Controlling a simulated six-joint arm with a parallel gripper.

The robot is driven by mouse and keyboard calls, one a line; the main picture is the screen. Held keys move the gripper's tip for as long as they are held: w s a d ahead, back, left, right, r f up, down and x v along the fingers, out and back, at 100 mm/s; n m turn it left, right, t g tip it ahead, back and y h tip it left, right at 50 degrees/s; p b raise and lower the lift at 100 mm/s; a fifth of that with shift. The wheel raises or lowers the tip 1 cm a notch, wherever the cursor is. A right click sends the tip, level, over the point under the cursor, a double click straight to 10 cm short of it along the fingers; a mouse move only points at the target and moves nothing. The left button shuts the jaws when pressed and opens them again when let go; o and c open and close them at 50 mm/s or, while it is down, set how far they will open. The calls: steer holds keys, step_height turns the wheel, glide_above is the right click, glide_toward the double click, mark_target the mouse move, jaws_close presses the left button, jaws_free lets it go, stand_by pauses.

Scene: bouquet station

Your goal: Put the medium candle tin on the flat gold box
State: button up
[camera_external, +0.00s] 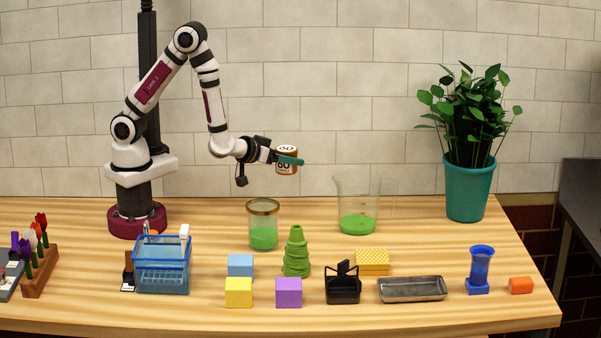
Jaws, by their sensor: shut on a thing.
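A small round tin (287,151), gold with a white band and the number 60, is held in the air. It is likely the medium candle tin. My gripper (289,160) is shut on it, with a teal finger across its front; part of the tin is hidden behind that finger. The tin looks upright, well above the table, above and left of the flat gold box. The flat gold box (372,257) has a patterned yellow-gold top. It lies on the table right of centre, and its top looks bare. The black caddy hides part of its left side.
A glass beaker (357,224) with green liquid stands behind the box, and a gold-rimmed jar (263,230) stands left of it. A black caddy (343,288) and metal tray (412,289) lie in front. A stacked green cone (297,256) stands to the left.

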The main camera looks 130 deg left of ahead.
steer(key=r, duration=0.5)
steer(key=shift+w+r, duration=0.3)
steer(key=shift+w, duration=0.1)
steer(key=w+d+m+t+h, duration=0.15)
steer(key=w+m+t, duration=0.4)
steer(key=w, duration=1.45)
steer(key=m+t+h, duration=0.4)
steer(key=m+t, duration=0.1)
glide_above(372, 257)
steer(key=shift+g+h, duration=0.25)
step_height(372, 257, down, 15)
steer(key=shift+f, duration=0.1)
steer(key=shift+f, duration=0.1)
steer(key=o, duration=1.5)
